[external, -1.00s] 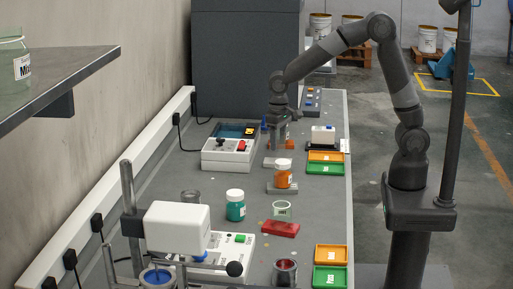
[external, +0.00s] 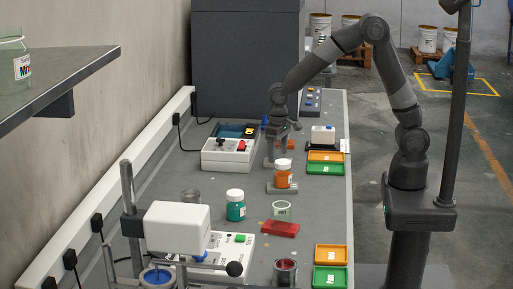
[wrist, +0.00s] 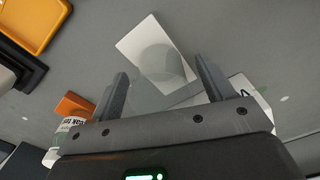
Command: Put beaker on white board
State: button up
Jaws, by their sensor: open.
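The white board (wrist: 143,40) lies flat on the grey bench and shows past my fingertips in the wrist view. A clear, round beaker (wrist: 155,72) shows faintly between my fingers, overlapping the board in that view. Its near part is hard to make out, and I cannot tell whether its base lies wholly on the board. My gripper (wrist: 161,70) is open, with one finger on each side of the beaker. In the external view my gripper (external: 278,158) is low over the bench, beyond the orange jar, and the beaker cannot be made out there.
An orange jar (external: 283,178) stands just in front of my gripper. A white control box (external: 228,155) is to its left. Orange (external: 325,157) and green (external: 325,169) trays lie to its right. A teal jar (external: 235,210) and a red block (external: 281,229) are nearer the camera.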

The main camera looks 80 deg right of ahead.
notch_tip(320, 180, up, 12)
jog(key=s+d+r+n+t, duration=0.1)
jog(key=s+r+n+t, duration=0.1)
jog(key=s, duration=1)
jog(key=s+d+r+n+t, duration=0.2)
jog(key=s+r+t, duration=0.1)
jog(key=s, duration=0.9)
jog(key=shift+s+r+t, duration=0.25)
jog(key=shift+r+t, duration=0.05)
jog(key=shift+r, duration=0.35)
jog(key=shift+o, duration=0.4)
